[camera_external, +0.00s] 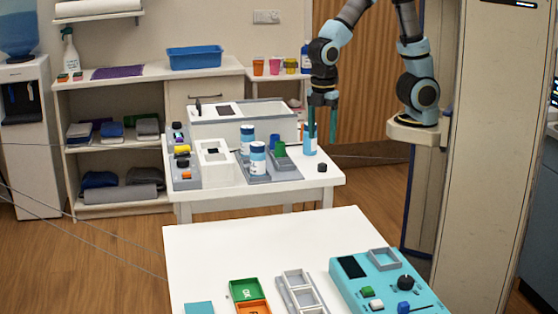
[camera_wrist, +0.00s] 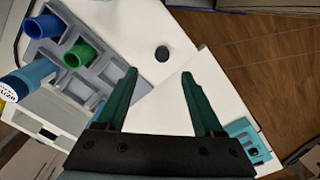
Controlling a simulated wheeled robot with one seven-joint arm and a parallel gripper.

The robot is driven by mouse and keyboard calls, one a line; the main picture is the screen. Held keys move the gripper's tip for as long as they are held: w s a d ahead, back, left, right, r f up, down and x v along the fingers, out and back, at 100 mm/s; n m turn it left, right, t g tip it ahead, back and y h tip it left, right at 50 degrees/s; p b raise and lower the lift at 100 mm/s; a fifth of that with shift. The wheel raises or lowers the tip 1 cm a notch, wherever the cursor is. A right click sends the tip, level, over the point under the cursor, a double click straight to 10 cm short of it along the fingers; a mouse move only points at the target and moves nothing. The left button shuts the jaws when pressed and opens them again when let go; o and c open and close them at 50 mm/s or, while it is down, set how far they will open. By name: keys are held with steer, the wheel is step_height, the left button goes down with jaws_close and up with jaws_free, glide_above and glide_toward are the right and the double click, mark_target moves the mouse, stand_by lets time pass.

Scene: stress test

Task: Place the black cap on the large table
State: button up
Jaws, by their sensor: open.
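A small black cap (camera_external: 322,167) lies on the white table (camera_external: 322,180) in the middle of the room, near its right front corner. In the wrist view the cap (camera_wrist: 162,53) sits on bare white tabletop, just beyond the fingertips and roughly between them. My gripper (camera_external: 322,138) is above that table's right side, pointing down, above the cap. Its green fingers (camera_wrist: 159,73) are spread apart with nothing between them. Another white table (camera_external: 225,248) stands in the foreground. The pictures do not settle which one is the large table.
A blue bottle (camera_external: 310,143) stands close to my gripper's left finger. A teal panel (camera_external: 345,285) is on the front table, whose back part is clear.

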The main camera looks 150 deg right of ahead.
mark_target(322, 164)
step_height(322, 164, down, 3)
steer(key=shift+f, duration=0.15)
steer(key=shift+a+f+p, duration=0.2)
steer(key=shift+f+p, duration=0.25)
steer(key=shift+f, duration=2.25)
steer(key=shift+s, duration=0.1)
jaws_close()
